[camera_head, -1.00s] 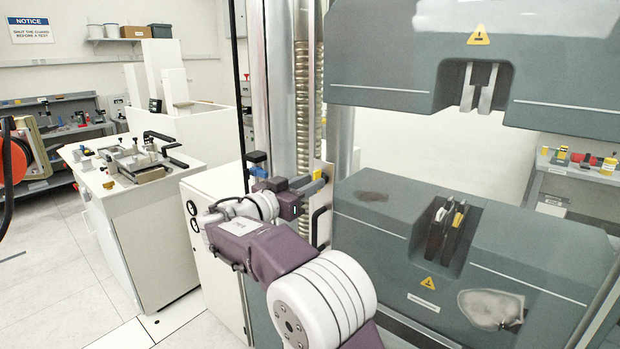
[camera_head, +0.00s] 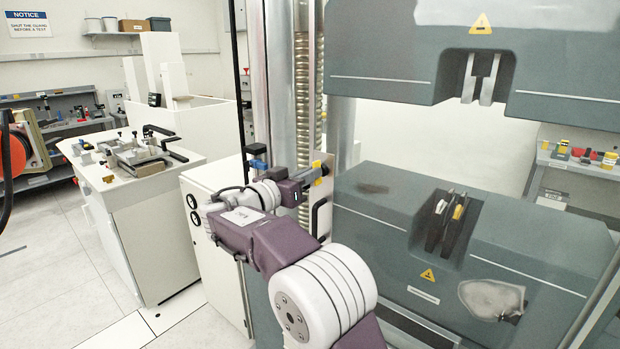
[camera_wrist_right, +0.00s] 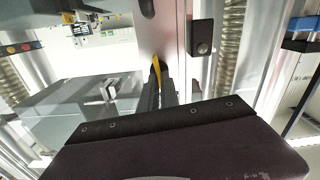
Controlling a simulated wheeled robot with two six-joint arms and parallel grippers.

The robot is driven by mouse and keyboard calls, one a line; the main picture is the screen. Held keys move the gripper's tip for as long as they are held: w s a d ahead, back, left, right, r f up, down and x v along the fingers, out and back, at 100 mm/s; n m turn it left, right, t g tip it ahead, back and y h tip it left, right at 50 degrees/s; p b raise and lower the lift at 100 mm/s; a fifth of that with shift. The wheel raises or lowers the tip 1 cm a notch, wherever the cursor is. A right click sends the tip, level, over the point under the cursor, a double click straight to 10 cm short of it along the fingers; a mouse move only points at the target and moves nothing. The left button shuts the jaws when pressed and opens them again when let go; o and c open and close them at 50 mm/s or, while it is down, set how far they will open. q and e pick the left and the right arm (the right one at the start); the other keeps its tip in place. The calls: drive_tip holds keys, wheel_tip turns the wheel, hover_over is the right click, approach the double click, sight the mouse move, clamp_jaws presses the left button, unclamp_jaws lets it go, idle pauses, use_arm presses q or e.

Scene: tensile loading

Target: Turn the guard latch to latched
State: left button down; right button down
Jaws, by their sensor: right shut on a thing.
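The guard latch shows as a small yellow lever (camera_head: 321,170) beside the metal column of the test machine. In the right wrist view the yellow piece (camera_wrist_right: 157,66) sits between the fingertips, against a pale upright plate. My right gripper (camera_head: 313,176) is shut on this lever, its fingers hiding much of it. In the wrist view the two dark fingers (camera_wrist_right: 158,85) reach up to it. A black block with a round knob (camera_wrist_right: 202,38) is just to its right, apart from the fingers. I cannot tell the latch's exact angle. My left gripper is not in view.
The machine's grey lower block (camera_head: 375,215) is close to the right of my arm. A blue-topped fitting (camera_head: 257,158) is left of the gripper. A white cabinet (camera_head: 150,235) with a metal fixture stands at left. Open floor (camera_head: 50,290) lies at lower left.

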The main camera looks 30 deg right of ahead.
drive_tip(key=n, duration=1.6)
drive_tip(key=shift+w+a+f+b, duration=0.1)
drive_tip(key=shift+w+f+b, duration=0.1)
drive_tip(key=shift+f+b, duration=0.1)
drive_tip(key=shift+n, duration=0.3)
drive_tip(key=c, duration=1.6)
unclamp_jaws()
drive_tip(key=b+v, duration=0.1)
drive_tip(key=v, duration=0.8)
